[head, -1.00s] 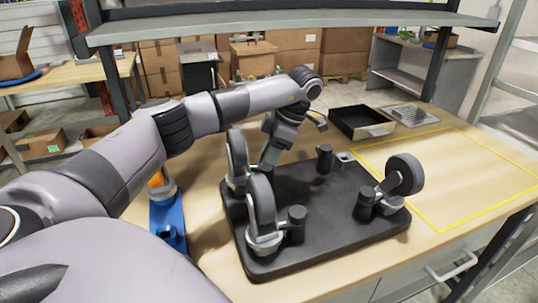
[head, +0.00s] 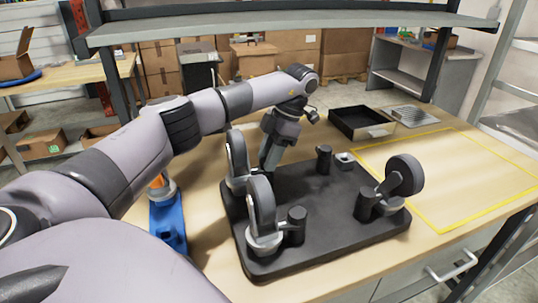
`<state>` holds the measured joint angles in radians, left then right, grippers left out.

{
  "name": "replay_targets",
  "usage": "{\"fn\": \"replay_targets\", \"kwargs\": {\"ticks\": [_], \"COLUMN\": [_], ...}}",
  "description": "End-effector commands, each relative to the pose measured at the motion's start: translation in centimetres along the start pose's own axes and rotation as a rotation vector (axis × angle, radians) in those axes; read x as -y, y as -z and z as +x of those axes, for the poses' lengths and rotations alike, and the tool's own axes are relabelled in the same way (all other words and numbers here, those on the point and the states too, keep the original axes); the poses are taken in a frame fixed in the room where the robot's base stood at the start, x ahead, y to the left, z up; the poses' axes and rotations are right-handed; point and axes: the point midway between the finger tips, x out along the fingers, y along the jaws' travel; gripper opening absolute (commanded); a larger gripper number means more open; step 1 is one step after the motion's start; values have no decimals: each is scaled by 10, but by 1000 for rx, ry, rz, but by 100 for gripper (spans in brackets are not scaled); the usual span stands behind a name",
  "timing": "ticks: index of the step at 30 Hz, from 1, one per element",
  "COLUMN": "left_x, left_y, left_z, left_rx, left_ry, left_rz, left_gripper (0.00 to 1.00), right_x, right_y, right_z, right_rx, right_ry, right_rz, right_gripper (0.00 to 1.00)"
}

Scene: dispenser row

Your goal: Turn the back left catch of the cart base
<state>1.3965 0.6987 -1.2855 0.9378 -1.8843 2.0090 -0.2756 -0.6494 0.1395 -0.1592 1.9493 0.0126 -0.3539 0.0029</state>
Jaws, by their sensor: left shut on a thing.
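The cart base (head: 325,232) is a black plate lying on the table, with casters on its top. The back left caster wheel (head: 236,155) and front left wheel (head: 261,203) stand upright, and a third wheel (head: 404,175) is at the front right. Black post-like catches stand beside the front left caster (head: 296,224), at the front right (head: 365,204) and at the back right (head: 324,159). My left gripper (head: 268,168) points down beside the back left caster, shut on the back left catch, which it mostly hides. My right gripper is out of view.
A black open tray (head: 360,122) and a metal grate (head: 411,115) lie behind the base. A yellow outline (head: 440,228) marks clear table at the right. A blue holder (head: 168,222) is at the left. A shelf (head: 290,27) spans above.

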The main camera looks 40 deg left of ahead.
Motion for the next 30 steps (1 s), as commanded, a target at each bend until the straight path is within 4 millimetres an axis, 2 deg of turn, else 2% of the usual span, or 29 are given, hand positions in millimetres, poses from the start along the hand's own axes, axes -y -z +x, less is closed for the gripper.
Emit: {"fn": "replay_targets", "kwargs": {"ticks": [4, 5, 6, 17, 23, 30], "left_x": [-1, -1, -1, 0, 0, 0], "left_y": [0, 0, 0, 0, 0, 0], "left_z": [-1, -1, -1, -3, -22, -54], "left_rx": [3, 3, 3, 1, 2, 3], "left_ry": [-2, -2, -1, -1, -3, -3], "left_rz": [-6, -6, -5, -2, -2, -4], "left_gripper": [7, 44, 48, 48, 48, 48], "right_x": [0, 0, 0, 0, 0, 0], "right_y": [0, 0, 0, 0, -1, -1], "right_z": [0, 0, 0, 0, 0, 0], "right_rx": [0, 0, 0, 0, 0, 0], "right_ry": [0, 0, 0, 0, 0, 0], "right_rz": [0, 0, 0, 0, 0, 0], "right_gripper": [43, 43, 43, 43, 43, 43]}}
